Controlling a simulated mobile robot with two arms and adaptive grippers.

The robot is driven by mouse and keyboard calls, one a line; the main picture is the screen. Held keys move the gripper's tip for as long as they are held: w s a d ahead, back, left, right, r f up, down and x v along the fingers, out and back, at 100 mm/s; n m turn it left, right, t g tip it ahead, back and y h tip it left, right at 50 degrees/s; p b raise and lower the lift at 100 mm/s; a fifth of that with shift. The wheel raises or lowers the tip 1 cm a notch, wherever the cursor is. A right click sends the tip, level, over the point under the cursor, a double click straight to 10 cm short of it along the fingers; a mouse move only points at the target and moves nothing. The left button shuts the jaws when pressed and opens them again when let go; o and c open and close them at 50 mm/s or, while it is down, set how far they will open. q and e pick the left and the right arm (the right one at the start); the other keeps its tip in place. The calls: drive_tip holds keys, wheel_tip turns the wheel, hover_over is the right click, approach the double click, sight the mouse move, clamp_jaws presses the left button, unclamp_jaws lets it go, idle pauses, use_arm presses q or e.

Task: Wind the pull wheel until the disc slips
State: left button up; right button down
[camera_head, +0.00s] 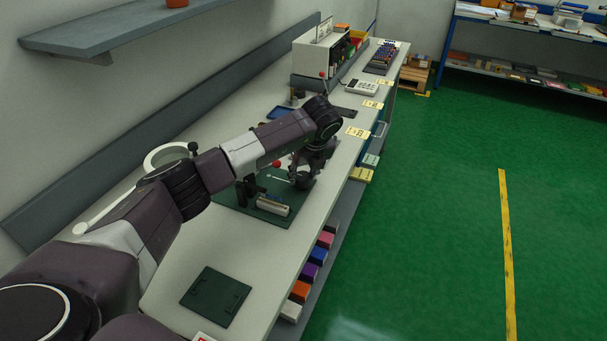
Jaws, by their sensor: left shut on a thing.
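The tape payoff rig stands on a dark green base plate (240,209) on the bench. It has dark uprights (247,187), a light roller or block (272,205) at the front and a red ball (276,163) on a thin rod. My left arm reaches over the rig from the left. My left gripper (304,177) points down at the right end of the plate and is shut on the pull wheel there. The gripper and wrist hide most of the wheel, and the disc cannot be made out. My right gripper is out of view.
A separate dark green plate (216,296) lies nearer on the bench (165,300). Coloured blocks (318,254) line the bench's right side below the top. A white cabinet (318,55) stands at the far end, and a grey shelf (120,32) overhangs at upper left. The green floor at right is clear.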

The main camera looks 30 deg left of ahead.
use_arm(q)
drive_tip(key=shift+a+m+b, duration=0.1)
drive_tip(key=shift+m+b, duration=0.6)
drive_tip(key=shift+b, duration=0.05)
drive_tip(key=shift+f+m+t+h+b, duration=0.15)
drive_tip(key=shift+m+t+h+b, duration=0.4)
drive_tip(key=shift+m+b, duration=0.6)
drive_tip(key=m+h+b, duration=0.1)
drive_tip(key=m+b, duration=0.1)
drive_tip(key=shift+a+m, duration=0.1)
drive_tip(key=shift+m, duration=0.25)
drive_tip(key=m+h+b, duration=0.1)
drive_tip(key=m, duration=0.1)
drive_tip(key=shift+m+t, duration=0.25)
drive_tip(key=shift+m, duration=0.05)
drive_tip(key=shift+a+r+m+h+b, duration=0.1)
drive_tip(key=shift+r+m+h+b, duration=0.15)
drive_tip(key=shift+m+h+b, duration=0.85)
drive_tip(key=shift+m+y+p, duration=0.35)
drive_tip(key=shift+m+p, duration=0.1)
drive_tip(key=shift+m, duration=0.15)
drive_tip(key=o, duration=1.2)
drive_tip(key=shift+s, duration=0.1)
drive_tip(key=shift+c, duration=0.2)
